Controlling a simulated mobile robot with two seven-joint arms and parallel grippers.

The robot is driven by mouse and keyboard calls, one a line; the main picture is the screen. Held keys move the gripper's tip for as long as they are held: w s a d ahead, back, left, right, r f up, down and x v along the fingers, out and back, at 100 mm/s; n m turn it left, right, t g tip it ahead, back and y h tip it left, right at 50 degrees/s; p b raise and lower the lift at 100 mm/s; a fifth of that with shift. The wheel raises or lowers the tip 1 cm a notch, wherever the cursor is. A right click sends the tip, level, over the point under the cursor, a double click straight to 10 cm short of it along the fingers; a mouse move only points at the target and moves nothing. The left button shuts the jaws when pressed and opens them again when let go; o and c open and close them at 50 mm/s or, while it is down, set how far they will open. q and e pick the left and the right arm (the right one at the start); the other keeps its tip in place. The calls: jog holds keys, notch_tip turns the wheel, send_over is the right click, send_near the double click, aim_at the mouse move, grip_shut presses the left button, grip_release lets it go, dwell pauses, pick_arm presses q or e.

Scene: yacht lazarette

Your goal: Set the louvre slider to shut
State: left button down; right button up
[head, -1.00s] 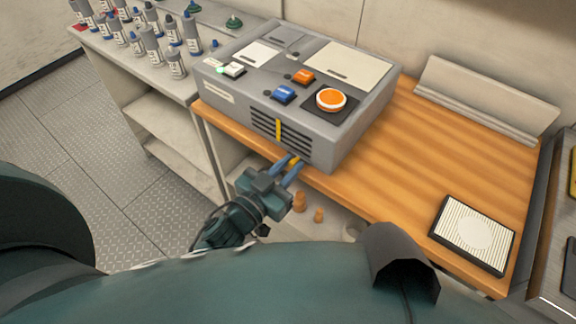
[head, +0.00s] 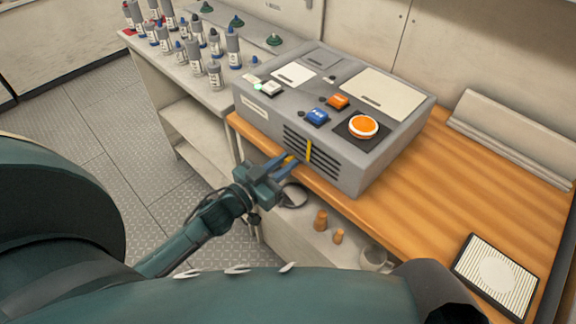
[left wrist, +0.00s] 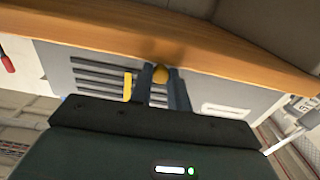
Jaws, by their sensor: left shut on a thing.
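A grey box (head: 262,112) stands on a wooden worktop, with dark louvre slats (head: 330,161) and an upright yellow bar (head: 308,151) on its front. The bar also shows in the left wrist view (left wrist: 127,86). My left gripper (head: 285,164) is at the lower front of the box, left of the bar in the head view. Its fingers are shut on a small yellow-orange slider knob (left wrist: 161,73), which is mostly hidden by them in the head view. My right gripper is not in view.
On top of the box are a blue switch (head: 316,117), an orange switch (head: 338,102) and a round orange button (head: 363,127). Several bottles (head: 214,74) stand on the bench at the left. Cork-like pegs (head: 321,220) stand below the worktop edge.

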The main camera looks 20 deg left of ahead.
pick_arm(q)
jog(key=c, duration=1.6)
grip_release()
jog(key=shift+o, duration=1.3)
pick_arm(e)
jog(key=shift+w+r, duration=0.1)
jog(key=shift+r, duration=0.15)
pick_arm(q)
jog(key=shift+s, duration=0.1)
jog(key=b+v, duration=0.1)
jog(key=v, duration=1.2)
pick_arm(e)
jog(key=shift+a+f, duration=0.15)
pick_arm(q)
jog(key=shift+d, duration=0.15)
